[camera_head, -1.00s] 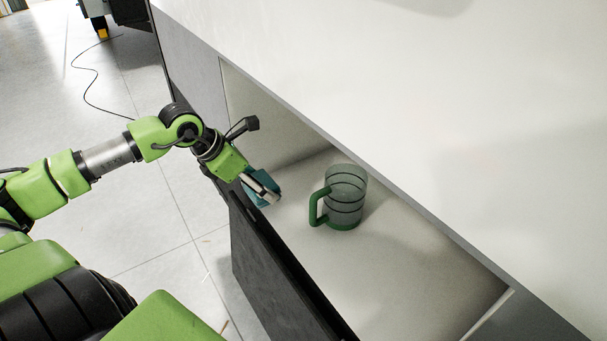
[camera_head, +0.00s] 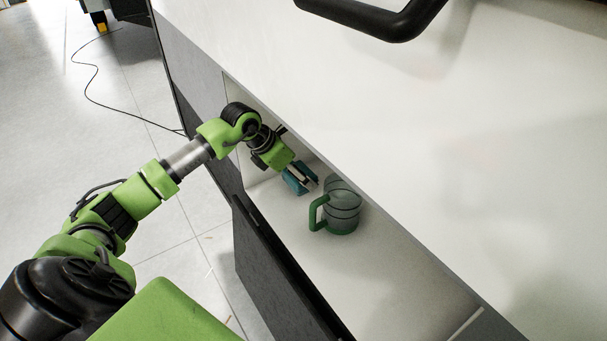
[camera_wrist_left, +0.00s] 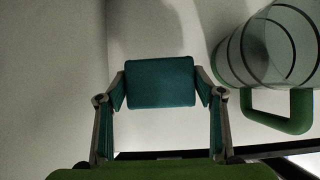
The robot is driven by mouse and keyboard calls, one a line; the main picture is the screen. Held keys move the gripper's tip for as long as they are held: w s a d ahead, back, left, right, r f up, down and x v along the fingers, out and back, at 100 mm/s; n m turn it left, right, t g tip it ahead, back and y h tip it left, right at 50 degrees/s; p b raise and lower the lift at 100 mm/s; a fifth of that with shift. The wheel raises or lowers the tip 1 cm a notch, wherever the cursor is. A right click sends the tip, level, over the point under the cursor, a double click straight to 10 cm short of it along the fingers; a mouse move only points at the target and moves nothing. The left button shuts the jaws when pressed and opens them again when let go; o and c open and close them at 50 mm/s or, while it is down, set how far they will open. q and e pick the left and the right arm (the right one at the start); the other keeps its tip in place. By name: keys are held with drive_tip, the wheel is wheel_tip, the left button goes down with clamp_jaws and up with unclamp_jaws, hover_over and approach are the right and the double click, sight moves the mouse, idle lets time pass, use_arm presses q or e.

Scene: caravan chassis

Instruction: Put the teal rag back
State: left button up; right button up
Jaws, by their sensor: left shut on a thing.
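The teal rag (camera_head: 296,180) is a folded teal block inside the open compartment. My left gripper (camera_head: 308,182) is shut on it, deep in the compartment, just behind and left of the mug. In the left wrist view the rag (camera_wrist_left: 160,82) shows between the two fingers of my left gripper (camera_wrist_left: 160,98). Whether the rag touches the compartment floor, I cannot tell. My right gripper is not in view.
A clear mug (camera_head: 343,208) with a green handle and dark rings stands close to the rag. The dark door (camera_head: 280,275) hangs open at the front. A white worktop (camera_head: 450,130) overhangs the compartment. The compartment floor (camera_head: 400,270) to the right is clear.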

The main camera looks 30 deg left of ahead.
use_arm(q)
drive_tip(key=shift+w+d, duration=0.15)
drive_tip(key=shift+w, duration=0.15)
drive_tip(key=shift+w+d+r, duration=0.1)
drive_tip(key=shift+w+d, duration=0.05)
drive_tip(key=shift+w, duration=0.15)
wheel_tip(320, 180, down, 3)
drive_tip(key=p, duration=0.2)
drive_tip(key=shift+p, duration=0.3)
drive_tip(key=shift+f, duration=0.35)
drive_tip(key=shift+f, duration=0.1)
drive_tip(key=o, duration=1)
